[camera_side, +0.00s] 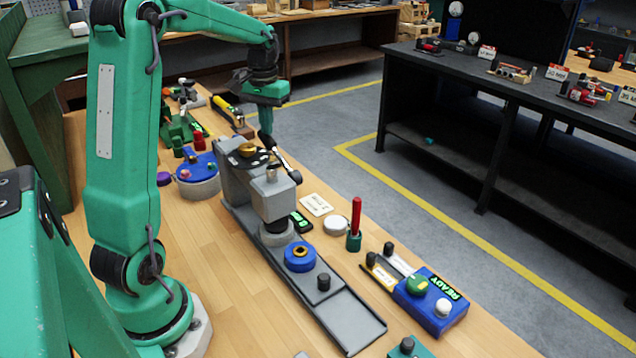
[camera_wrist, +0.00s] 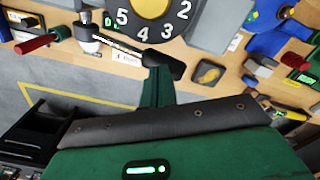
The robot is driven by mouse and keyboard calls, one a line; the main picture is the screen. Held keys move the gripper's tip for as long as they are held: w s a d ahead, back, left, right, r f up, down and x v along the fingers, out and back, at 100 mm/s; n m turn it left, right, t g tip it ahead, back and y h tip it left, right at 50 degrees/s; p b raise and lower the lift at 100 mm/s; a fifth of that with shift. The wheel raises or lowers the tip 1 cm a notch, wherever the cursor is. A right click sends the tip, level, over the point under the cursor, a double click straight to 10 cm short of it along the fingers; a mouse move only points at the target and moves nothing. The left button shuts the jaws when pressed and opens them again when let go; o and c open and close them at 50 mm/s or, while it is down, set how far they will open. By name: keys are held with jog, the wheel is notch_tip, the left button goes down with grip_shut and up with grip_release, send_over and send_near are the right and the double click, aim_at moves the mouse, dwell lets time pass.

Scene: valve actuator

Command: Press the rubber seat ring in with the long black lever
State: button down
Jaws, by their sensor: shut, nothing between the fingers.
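The grey press (camera_side: 233,180) stands at the back end of a grey rail, with a square grey head (camera_side: 272,196) above a round grey base. Its lever (camera_side: 283,160) slopes down to the right and ends in a black knob (camera_side: 296,177). In the wrist view, the lever's silver rod (camera_wrist: 112,42) leads to a black end. My gripper (camera_side: 267,140) is shut and empty, pointing down beside the lever; in the wrist view its green fingers (camera_wrist: 156,88) overlap the black end. I cannot tell whether they touch. I cannot make out the rubber seat ring.
A blue holder with a brass centre (camera_side: 300,256) and a black peg (camera_side: 323,281) are along the rail (camera_side: 345,318). A red-handled tool (camera_side: 355,218) stands upright nearby. The wooden bench front left is clear.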

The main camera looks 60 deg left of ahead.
aim_at(266, 146)
jog(key=shift+a+f, duration=0.25)
jog(key=shift+f, duration=0.55)
jog(key=shift+a+f, duration=0.2)
jog(key=shift+f, duration=0.55)
dwell(0.7)
jog(key=shift+a+f, duration=0.15)
jog(key=shift+f, duration=1.9)
dwell(2.0)
jog(key=shift+r, duration=0.1)
jog(key=shift+d+r, duration=0.45)
jog(key=shift+r, duration=1.3)
jog(key=shift+d+r, duration=0.45)
jog(key=shift+r, duration=1.3)
jog(key=shift+d+r, duration=0.45)
jog(key=shift+r, duration=1.3)
